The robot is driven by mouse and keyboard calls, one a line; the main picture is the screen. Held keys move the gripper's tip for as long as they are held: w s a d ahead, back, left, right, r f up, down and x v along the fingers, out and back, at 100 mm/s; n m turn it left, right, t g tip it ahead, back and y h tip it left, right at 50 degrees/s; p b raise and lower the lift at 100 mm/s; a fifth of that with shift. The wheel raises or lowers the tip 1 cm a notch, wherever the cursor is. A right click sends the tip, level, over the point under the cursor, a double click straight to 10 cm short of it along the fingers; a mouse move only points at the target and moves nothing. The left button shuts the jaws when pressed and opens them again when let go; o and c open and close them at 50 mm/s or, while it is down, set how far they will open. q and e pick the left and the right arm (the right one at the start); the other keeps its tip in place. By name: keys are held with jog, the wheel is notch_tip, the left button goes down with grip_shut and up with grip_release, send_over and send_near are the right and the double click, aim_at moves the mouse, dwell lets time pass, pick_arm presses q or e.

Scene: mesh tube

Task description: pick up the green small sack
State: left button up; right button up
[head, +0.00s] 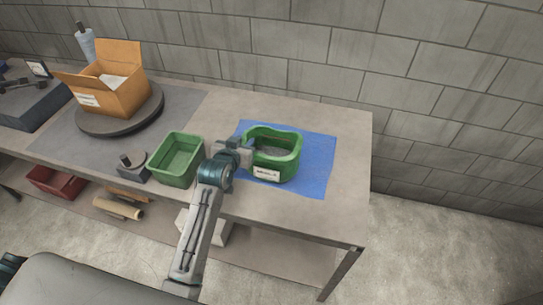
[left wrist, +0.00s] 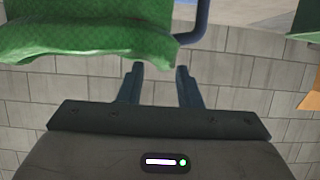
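The green small sack (head: 290,163) stands upright and open-topped, with a white label on its front, on a blue mat (head: 316,180) near the table's right end. My left gripper (head: 247,146) is at the sack's upper left side, close to its rim. In the left wrist view the sack (left wrist: 85,32) fills the upper left, and the two fingers of the left gripper (left wrist: 160,72) are apart with nothing between them. One fingertip is at the sack's edge; I cannot tell whether it touches. My right gripper is not in view.
A green bin (head: 179,158) stands just left of my left gripper. An orange carton (head: 122,92) sits on a dark round turntable (head: 140,120) farther left. A dark blue curved bar (left wrist: 200,22) shows beside the sack in the wrist view. The table (head: 345,125) is clear behind the mat.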

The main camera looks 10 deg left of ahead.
aim_at(246, 138)
pick_arm(q)
jog(key=shift+p+x, duration=0.4)
jog(key=shift+x, duration=1.4)
jog(key=shift+s+a, duration=0.1)
jog(key=shift+a, duration=0.05)
grip_shut()
